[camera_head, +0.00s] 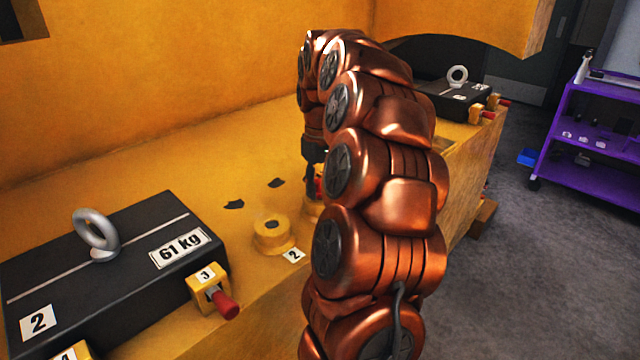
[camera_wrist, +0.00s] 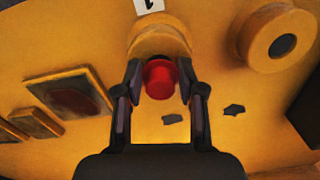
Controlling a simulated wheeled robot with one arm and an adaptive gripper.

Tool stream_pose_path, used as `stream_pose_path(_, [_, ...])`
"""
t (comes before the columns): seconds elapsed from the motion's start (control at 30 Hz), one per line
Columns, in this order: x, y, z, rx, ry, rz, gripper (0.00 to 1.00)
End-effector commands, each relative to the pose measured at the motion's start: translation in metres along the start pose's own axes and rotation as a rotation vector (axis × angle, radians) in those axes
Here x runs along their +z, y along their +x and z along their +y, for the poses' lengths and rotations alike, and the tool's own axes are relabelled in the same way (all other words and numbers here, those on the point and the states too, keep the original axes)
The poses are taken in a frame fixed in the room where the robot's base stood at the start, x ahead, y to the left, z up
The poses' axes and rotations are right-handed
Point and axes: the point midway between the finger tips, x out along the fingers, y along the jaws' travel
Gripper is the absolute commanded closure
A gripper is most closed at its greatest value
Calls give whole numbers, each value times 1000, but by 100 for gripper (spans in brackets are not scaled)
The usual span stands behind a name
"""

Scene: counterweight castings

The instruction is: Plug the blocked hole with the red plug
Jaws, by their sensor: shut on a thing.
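My gripper (camera_wrist: 160,80) is shut on a red plug (camera_wrist: 158,77), which sits between its two fingertips. The plug lies in front of a round yellow boss (camera_wrist: 160,38) with a tag marked 1 (camera_wrist: 149,5) beside it. Whether the plug touches the boss or is in its hole, I cannot tell. A second yellow boss (camera_wrist: 283,38) shows a dark round centre; in the head view this boss (camera_head: 272,235) has a tag marked 2 (camera_head: 293,255). In the head view my arm hides most of boss 1, and only a bit of red plug (camera_head: 319,186) shows.
A black casting (camera_head: 120,245) with a lifting ring and a 61 kg label stands at left. Dark flakes (camera_head: 233,204) lie on the yellow surface. A purple cart (camera_head: 590,150) stands at right.

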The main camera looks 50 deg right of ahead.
Motion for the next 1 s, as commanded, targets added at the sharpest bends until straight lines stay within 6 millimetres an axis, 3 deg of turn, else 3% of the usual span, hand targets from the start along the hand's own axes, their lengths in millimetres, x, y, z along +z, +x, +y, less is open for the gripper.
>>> stream_pose_path(0.43, [0, 12, 0, 0, 0, 0, 85])
stream_pose_path(1.0, [0, -3, 0, 0, 0, 0, 85])
